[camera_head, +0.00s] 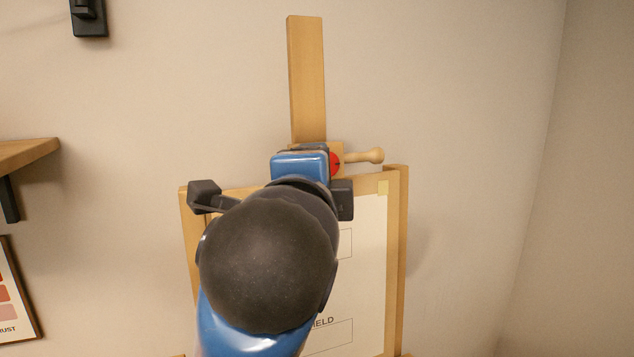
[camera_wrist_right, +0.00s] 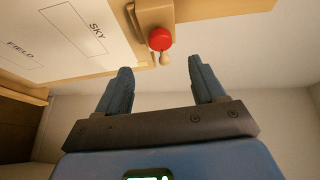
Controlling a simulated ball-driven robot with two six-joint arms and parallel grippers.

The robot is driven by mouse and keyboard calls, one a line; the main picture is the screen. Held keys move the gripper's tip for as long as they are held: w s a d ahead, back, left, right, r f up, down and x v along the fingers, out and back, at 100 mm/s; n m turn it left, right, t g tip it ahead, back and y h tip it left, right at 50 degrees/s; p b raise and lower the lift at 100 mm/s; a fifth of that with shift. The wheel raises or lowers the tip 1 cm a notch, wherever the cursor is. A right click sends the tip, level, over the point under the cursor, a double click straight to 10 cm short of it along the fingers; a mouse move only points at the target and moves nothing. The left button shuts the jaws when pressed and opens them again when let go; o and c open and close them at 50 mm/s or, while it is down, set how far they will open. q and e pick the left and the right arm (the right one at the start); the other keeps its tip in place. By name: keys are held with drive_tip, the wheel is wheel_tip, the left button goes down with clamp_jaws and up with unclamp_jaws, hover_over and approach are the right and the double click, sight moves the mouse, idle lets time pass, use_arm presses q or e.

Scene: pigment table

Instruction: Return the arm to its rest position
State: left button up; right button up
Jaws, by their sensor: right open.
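My right arm reaches up from the bottom of the head view, and its right gripper (camera_head: 302,164) is in front of the top of a wooden easel (camera_head: 397,255). In the right wrist view the gripper (camera_wrist_right: 160,68) is open, with nothing between its two fingers. A red knob (camera_wrist_right: 160,39) with a pale wooden handle (camera_wrist_right: 166,59) shows just beyond the fingertips, apart from them as far as I can tell. In the head view the red knob (camera_head: 335,163) is partly hidden by the gripper, and its handle (camera_head: 365,156) points right. My left gripper is not in view.
A white sheet (camera_head: 372,240) with boxes marked SKY and FIELD is on the easel, partly behind my arm. The easel's mast (camera_head: 306,80) rises above. A shelf (camera_head: 25,153) and a swatch chart (camera_head: 14,300) are at left. The wall right of the easel is bare.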

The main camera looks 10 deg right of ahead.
idle(0.3)
